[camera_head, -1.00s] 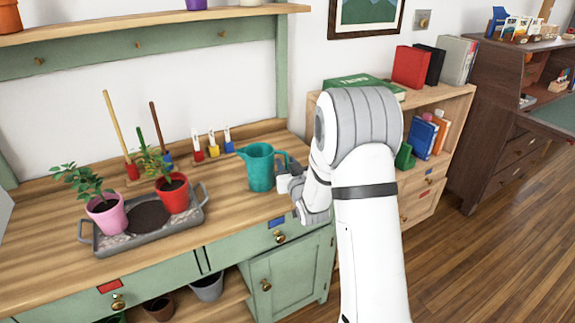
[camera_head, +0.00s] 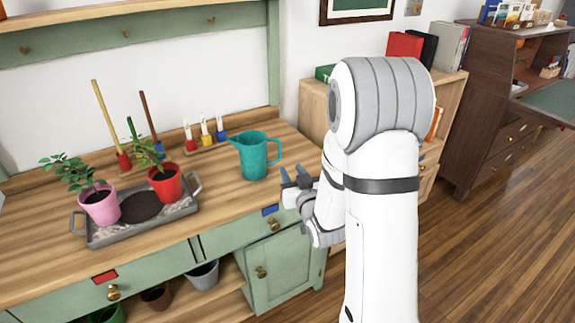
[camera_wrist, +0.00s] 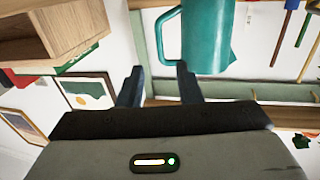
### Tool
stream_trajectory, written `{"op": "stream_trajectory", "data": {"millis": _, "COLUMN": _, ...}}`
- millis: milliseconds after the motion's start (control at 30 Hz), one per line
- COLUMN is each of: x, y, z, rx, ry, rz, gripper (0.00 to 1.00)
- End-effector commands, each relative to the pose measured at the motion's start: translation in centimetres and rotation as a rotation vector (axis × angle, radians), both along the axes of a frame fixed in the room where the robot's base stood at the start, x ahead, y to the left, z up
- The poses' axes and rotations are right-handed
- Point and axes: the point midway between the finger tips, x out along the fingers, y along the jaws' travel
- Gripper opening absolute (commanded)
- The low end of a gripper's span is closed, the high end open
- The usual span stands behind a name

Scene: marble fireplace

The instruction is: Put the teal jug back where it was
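The teal jug (camera_head: 255,156) stands upright on the wooden worktop (camera_head: 225,190), near its right end, with its spout to the left and its handle to the right. My gripper (camera_head: 291,177) is to the right of the jug and a little in front of it, apart from it. In the wrist view the jug (camera_wrist: 208,35) is at the top, with its handle at its left side. My gripper's two fingers (camera_wrist: 158,85) are spread with nothing between them.
A grey tray (camera_head: 128,236) holds a pink pot (camera_head: 101,206) and a red pot (camera_head: 166,187) with plants. A wooden bookcase (camera_head: 313,100) stands to the right. The worktop between tray and jug is clear.

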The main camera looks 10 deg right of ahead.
Motion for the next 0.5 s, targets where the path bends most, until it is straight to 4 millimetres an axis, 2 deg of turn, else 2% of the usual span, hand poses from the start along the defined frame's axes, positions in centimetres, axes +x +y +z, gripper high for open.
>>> {"op": "stream_trajectory", "data": {"millis": 233, "x": -0.9, "y": -0.1, "z": 0.1, "rx": -0.023, "ry": 0.085, "rz": -0.014, "gripper": 0.32}}
{"op": "stream_trajectory", "data": {"millis": 367, "x": -1.6, "y": -0.3, "z": 0.0, "rx": -0.057, "ry": 0.246, "rz": -0.043, "gripper": 0.32}}
{"op": "stream_trajectory", "data": {"millis": 500, "x": -3.9, "y": -0.5, "z": -0.2, "rx": -0.087, "ry": 0.453, "rz": -0.075, "gripper": 0.32}}
